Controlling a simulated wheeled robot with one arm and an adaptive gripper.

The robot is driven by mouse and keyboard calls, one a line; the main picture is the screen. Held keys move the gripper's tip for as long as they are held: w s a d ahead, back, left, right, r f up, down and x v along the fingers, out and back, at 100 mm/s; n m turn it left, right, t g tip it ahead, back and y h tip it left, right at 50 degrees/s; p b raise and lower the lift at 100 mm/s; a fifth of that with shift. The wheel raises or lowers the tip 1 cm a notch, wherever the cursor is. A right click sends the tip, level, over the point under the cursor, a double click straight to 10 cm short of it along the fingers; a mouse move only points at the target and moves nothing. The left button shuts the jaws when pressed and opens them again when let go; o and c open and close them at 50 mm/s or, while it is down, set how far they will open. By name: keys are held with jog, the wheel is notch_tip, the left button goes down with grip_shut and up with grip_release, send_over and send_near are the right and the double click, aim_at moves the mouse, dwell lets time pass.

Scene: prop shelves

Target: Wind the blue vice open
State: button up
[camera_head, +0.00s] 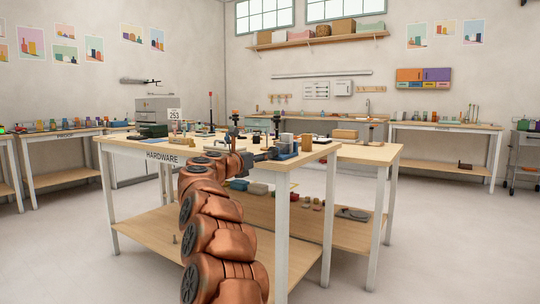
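A small blue vice (287,142) appears to stand on the right part of the HARDWARE table (135,147), near its front edge. My copper-coloured arm rises from the bottom of the view and bends right at tabletop height. My gripper (264,155) is at the front edge of the table, close to the vice on its left and front side. It is small and dark here and overlaps the vice, so I cannot tell whether they touch or whether the fingers are open. The vice's handle and jaws are not clear.
A dark green item (152,130) and a sign reading 253 (174,114) stand at the table's left. A wooden block (306,142) is right of the vice. Several items lie on the lower shelf (140,234). Open floor (440,245) lies to the right.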

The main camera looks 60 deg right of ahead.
jog(key=d+p, duration=0.1)
jog(key=d, duration=0.5)
jog(key=shift+w+d, duration=0.2)
jog(key=shift+d, duration=0.2)
jog(key=shift+c, duration=0.2)
jog(key=c, duration=1.1)
jog(key=shift+n+p, duration=1.6)
jog(key=shift+p, duration=0.25)
